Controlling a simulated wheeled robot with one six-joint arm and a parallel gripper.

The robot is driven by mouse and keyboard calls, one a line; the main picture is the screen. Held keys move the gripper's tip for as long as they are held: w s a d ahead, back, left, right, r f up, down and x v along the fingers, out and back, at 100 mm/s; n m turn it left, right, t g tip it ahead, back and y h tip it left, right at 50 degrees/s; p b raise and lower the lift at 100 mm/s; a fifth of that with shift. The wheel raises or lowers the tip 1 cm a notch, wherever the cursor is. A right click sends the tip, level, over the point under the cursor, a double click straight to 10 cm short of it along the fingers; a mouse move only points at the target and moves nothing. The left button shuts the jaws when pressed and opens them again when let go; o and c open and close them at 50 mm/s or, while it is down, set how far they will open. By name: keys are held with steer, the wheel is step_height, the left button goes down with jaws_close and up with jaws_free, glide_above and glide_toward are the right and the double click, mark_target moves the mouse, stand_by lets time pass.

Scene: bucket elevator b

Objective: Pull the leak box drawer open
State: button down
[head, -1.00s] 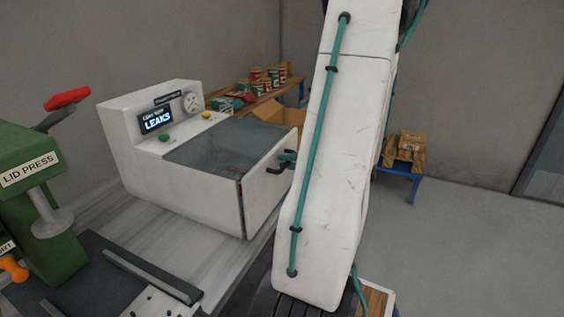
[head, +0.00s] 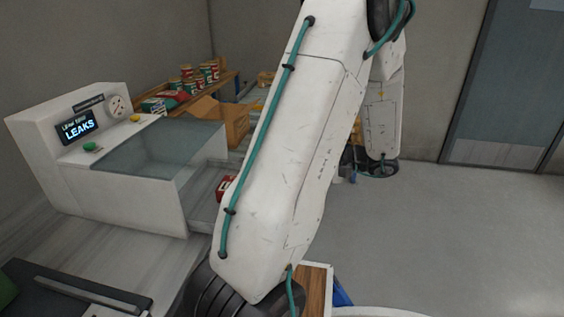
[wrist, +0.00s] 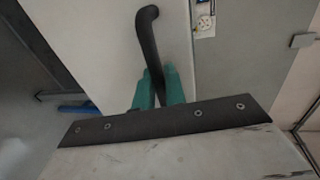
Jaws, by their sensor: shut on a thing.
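The white leak box (head: 140,205) stands on the bench at the left in the head view, with a lit LEAKS display and a clear lid. Its drawer (head: 203,183) is drawn out to the right. A red can (head: 225,188) shows in or beside the drawer, partly behind my arm. The drawer's front is hidden by my arm in the head view. In the wrist view, my gripper's teal fingers (wrist: 159,78) are shut on the dark bent handle (wrist: 148,35), which stands out from the pale drawer front (wrist: 105,50). My gripper is hidden in the head view.
Behind the box, a shelf holds several cans (head: 200,75), with an open cardboard box (head: 228,118) nearby. A dark tray (head: 70,290) lies at the front left. Open grey floor (head: 450,230) lies to the right, and a door (head: 505,90) stands at the back right.

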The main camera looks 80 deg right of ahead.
steer(key=shift+f+v, duration=0.25)
steer(key=shift+v, duration=0.85)
steer(key=c, duration=1.8)
jaws_free()
steer(key=shift+s, duration=0.1)
steer(key=v, duration=0.7)
steer(key=shift+s+r, duration=0.1)
steer(key=shift+s, duration=0.25)
